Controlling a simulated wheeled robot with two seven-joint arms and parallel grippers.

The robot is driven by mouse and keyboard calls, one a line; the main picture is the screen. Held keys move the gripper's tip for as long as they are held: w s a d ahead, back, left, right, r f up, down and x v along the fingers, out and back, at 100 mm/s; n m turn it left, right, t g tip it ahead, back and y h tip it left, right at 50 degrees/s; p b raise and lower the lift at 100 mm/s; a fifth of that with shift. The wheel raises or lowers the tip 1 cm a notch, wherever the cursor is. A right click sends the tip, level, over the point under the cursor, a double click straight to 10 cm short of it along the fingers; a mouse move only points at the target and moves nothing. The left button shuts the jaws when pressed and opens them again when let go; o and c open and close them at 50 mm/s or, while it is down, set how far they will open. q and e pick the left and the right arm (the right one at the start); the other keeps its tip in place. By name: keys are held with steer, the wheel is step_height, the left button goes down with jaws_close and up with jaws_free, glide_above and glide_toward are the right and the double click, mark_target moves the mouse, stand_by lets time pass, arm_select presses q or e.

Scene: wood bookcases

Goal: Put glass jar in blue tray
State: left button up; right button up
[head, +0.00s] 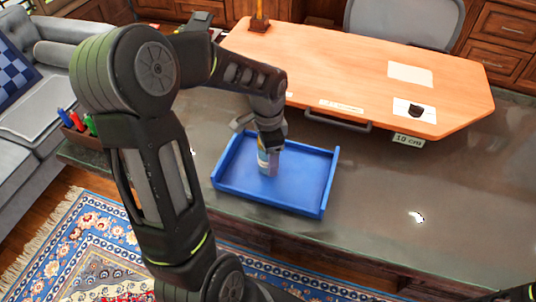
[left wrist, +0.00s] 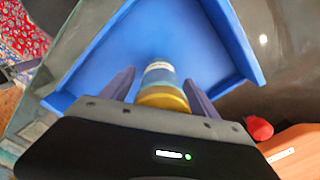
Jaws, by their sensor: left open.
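The blue tray (head: 240,196) lies on the dark stone counter; it also fills much of the left wrist view (left wrist: 100,45). The glass jar (left wrist: 158,75) has a pale body and a yellow band. It is inside the tray area, between my left gripper's fingers, and is partly hidden by the gripper in the head view (head: 264,161). My left gripper (left wrist: 159,80) is open, with visible gaps between the jar and both fingers. I cannot tell whether the jar touches the tray floor.
A wooden board (head: 330,65) with paper labels lies behind the tray. A pen holder (head: 75,135) with several pens stands at the counter's left end. A red object (left wrist: 258,127) shows near the board in the wrist view. The counter right of the tray is mostly clear.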

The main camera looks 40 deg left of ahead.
arm_select(q)
step_height(320, 180, up, 12)
steer(key=shift+r, duration=0.2)
stand_by(0.4)
stand_by(0.7)
